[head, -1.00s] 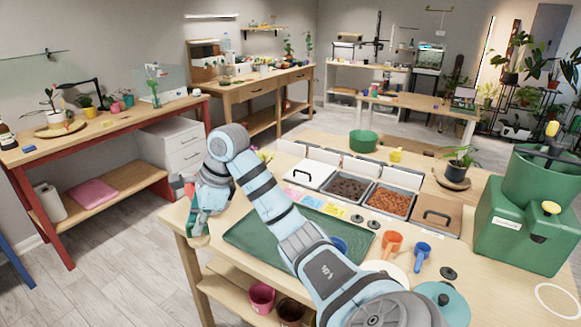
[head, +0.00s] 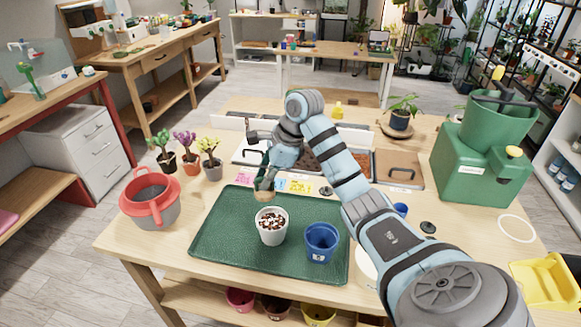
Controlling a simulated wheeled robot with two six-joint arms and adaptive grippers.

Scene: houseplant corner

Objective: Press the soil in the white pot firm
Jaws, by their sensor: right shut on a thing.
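The white pot (head: 272,238) stands upright on the green tray (head: 222,240), left of a blue pot (head: 321,255). Its top shows a dark soil mix (head: 272,220) with white bits. My right gripper (head: 266,181) is shut on a small tan tool (head: 264,196), which looks like a tamper; the fingers hide most of it. The tool is just above and behind the white pot's rim in the picture; I cannot tell whether it touches the soil. My left gripper is not in view.
A grey and red bucket (head: 150,208) and several small potted plants (head: 190,163) stand left of the tray. Bins with lids lie behind it. A green machine (head: 480,160) stands at the right. The tray's left part is clear.

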